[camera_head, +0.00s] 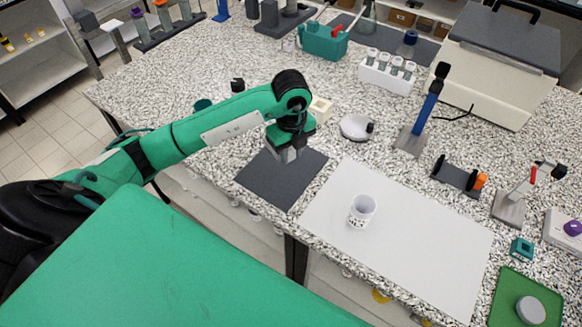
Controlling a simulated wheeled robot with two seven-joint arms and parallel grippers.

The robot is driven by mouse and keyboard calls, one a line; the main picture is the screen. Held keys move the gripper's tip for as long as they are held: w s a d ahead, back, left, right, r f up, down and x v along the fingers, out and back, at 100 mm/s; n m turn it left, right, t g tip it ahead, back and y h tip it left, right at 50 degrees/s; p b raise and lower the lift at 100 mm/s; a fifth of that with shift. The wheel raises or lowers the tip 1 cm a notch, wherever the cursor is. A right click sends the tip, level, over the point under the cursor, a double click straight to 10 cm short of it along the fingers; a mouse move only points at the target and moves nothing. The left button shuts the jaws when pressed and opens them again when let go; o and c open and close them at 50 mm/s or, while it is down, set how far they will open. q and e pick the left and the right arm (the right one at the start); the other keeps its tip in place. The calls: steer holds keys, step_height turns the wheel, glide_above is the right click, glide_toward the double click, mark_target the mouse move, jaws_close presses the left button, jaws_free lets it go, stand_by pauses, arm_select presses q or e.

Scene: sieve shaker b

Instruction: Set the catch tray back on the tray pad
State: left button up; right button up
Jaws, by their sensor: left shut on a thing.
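My left gripper (289,152) reaches in from the left and points down over the far part of a dark grey square pad (264,182). It is shut on a small grey thing, most likely the catch tray, but the fingers and wrist hide most of it. I cannot tell whether that thing touches the pad. The dark pad, possibly the tray pad, lies flat near the table's front edge, and its near part is bare. My right gripper is not in view.
A white mat (420,235) with a white cup (362,211) lies right of the pad. A cream block (321,108) and a round white dish (356,127) stand behind the gripper. A blue stand (428,108) and a white tube rack (388,74) are farther back.

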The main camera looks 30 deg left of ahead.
mark_target(291, 161)
arm_select(q)
step_height(291, 161, down, 3)
steer(key=shift+f+p, duration=0.4)
steer(key=shift+f, duration=0.3)
step_height(291, 161, down, 3)
steer(key=shift+r+p, duration=0.2)
steer(key=shift+p, duration=0.2)
steer(key=shift+f, duration=0.55)
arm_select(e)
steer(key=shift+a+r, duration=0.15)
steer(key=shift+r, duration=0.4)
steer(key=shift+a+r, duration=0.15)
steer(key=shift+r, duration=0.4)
arm_select(q)
steer(key=shift+f, duration=0.1)
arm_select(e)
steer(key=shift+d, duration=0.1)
arm_select(q)
steer(key=shift+f, duration=0.15)
steer(key=o, duration=0.9)
steer(key=shift+o, duration=0.2)
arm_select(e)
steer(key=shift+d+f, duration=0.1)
